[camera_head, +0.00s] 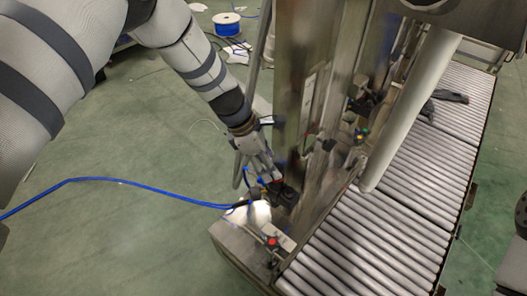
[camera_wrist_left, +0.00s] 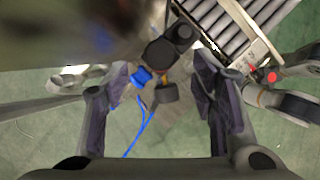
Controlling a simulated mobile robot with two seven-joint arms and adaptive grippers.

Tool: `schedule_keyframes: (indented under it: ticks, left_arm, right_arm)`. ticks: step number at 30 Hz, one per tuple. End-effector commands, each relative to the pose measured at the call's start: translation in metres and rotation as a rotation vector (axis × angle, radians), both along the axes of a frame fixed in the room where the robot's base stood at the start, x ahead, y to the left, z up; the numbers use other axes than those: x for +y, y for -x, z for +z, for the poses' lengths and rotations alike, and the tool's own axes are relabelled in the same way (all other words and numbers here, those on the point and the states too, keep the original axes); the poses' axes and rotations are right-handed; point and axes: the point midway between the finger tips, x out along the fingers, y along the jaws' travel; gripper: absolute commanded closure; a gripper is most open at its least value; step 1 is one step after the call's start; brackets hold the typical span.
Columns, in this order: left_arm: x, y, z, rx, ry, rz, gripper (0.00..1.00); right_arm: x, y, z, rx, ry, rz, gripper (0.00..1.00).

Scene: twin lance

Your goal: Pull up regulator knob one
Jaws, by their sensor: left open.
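A dark regulator (camera_head: 287,194) sits at the lower part of the metal frame in the head view. In the left wrist view its black rounded parts (camera_wrist_left: 166,94) show between my fingers, with a blue fitting (camera_wrist_left: 142,76) beside them. I cannot tell which part is knob one. My left gripper (camera_head: 268,180) reaches down at the regulator; in the left wrist view (camera_wrist_left: 160,102) its two fingers are spread on either side of the dark parts, with visible gaps. The head view does not show whether they touch. My right gripper is not in view.
A roller conveyor (camera_head: 370,240) runs along the right. A red button (camera_head: 272,241) stands near the front corner, also seen in the left wrist view (camera_wrist_left: 271,77). Blue hoses (camera_head: 120,181) cross the green floor to the regulator. Upright metal posts (camera_head: 305,90) stand close beside my left arm.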

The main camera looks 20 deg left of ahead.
Motion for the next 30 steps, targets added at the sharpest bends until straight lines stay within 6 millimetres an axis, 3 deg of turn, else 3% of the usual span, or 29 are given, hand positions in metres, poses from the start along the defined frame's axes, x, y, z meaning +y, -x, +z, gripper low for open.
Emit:
schedule_keyframes:
  ticks: [1,6,12,26,28,30]
  left_arm:
    - [0.005,0.001,0.016,-0.004,0.002,0.001,0.48]
    - [0.020,0.009,0.055,-0.004,0.000,0.000,0.48]
    - [0.028,0.013,0.077,-0.001,0.001,0.000,0.48]
    - [0.029,0.016,0.077,0.001,-0.004,-0.006,0.48]
    - [0.033,0.030,0.062,0.010,-0.040,-0.055,0.48]
    - [0.041,0.063,0.032,0.024,-0.119,-0.183,0.48]
  right_arm:
    - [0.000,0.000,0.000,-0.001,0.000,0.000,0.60]
    - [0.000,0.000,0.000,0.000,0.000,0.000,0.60]
    - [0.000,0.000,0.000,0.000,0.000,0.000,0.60]
    - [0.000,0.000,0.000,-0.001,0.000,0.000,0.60]
    - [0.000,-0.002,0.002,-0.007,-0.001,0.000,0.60]
    - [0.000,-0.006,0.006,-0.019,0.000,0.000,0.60]
